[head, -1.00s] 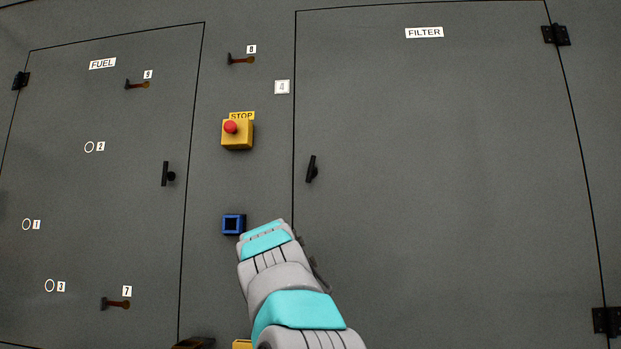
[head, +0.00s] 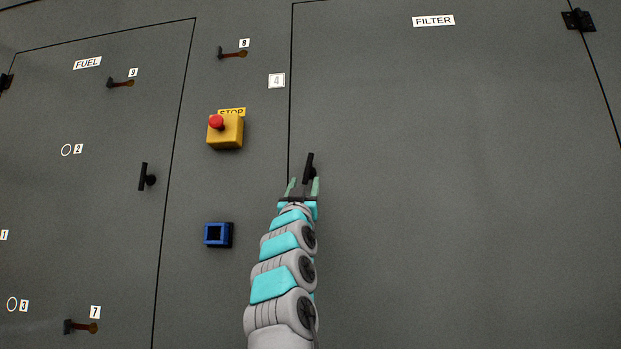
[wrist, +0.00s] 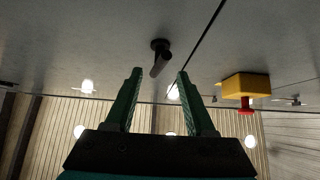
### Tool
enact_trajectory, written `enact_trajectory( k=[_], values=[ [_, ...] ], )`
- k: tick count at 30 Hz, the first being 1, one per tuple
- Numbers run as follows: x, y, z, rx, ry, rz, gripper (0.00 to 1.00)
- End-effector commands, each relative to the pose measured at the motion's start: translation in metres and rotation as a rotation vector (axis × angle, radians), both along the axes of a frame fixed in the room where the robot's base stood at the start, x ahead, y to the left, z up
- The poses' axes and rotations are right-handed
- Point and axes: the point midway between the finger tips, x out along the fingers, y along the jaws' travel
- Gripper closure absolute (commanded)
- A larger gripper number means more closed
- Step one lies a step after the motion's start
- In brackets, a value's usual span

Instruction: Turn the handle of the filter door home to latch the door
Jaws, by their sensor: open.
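The filter door (head: 450,180) is a large grey panel lying flush in its frame, under a FILTER label (head: 433,21). Its handle (head: 309,168) is a black bar on a round stem near the door's left edge, tilted slightly off vertical. My gripper (head: 303,183) is open just below and around the lower end of the handle in the head view. In the wrist view the handle (wrist: 160,58) shows ahead of and between the two green fingertips, with no clear contact. The handle's lower end is partly hidden by the fingers in the head view.
A yellow box with a red stop button (head: 225,130) and a blue square socket (head: 218,234) stick out left of the handle. The fuel door handle (head: 146,177) and several small levers are farther left. The filter door's face to the right is clear.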

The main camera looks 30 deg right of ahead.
Motion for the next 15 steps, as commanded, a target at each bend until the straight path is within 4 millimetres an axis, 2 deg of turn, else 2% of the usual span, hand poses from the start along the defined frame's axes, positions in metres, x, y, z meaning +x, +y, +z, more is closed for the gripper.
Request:
enact_trajectory(
  k=[15],
  values=[
    [0.029,-0.020,0.044,-0.003,0.001,-0.001,0.45]
  ],
)
